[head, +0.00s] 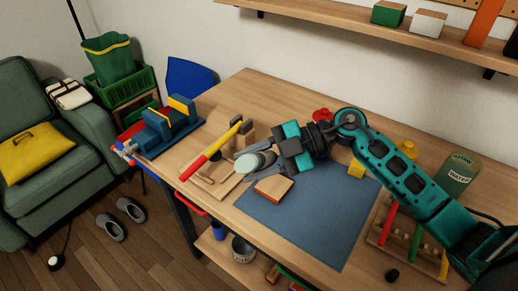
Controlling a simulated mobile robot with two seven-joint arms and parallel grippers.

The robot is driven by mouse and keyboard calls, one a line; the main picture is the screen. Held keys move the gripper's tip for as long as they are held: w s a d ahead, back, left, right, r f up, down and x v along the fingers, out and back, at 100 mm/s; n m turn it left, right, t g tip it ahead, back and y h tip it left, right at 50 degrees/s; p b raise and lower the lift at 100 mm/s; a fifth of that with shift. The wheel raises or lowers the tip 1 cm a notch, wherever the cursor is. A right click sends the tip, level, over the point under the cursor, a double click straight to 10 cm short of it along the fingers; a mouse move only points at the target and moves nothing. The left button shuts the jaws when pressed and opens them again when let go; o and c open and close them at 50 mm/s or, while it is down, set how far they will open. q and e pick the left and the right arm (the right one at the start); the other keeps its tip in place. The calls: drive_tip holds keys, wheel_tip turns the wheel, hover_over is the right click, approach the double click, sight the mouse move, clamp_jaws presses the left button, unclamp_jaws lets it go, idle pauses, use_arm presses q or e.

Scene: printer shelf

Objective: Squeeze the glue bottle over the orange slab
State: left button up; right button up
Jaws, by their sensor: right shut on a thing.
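My right gripper (258,164) reaches in from the right over the table. It is shut on a pale, rounded thing that looks like the glue bottle (260,159); the fingers and the gripper body hide part of it. The orange slab (273,188) is a small block with a tan top and an orange edge. It lies at the left corner of the blue-grey mat (310,222). The held bottle appears just above and left of the slab in the picture, apart from it; its exact height is unclear. My left gripper is not in view.
A hammer-like tool (210,152) on a wooden board and a blue toy vise (165,125) stand left. The mat's front is clear.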

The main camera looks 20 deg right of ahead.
drive_tip(key=shift+a+f, duration=0.3)
drive_tip(key=shift+f, duration=2.85)
drive_tip(key=o, duration=0.3)
drive_tip(key=c, duration=0.6)
drive_tip(key=shift+c, duration=0.2)
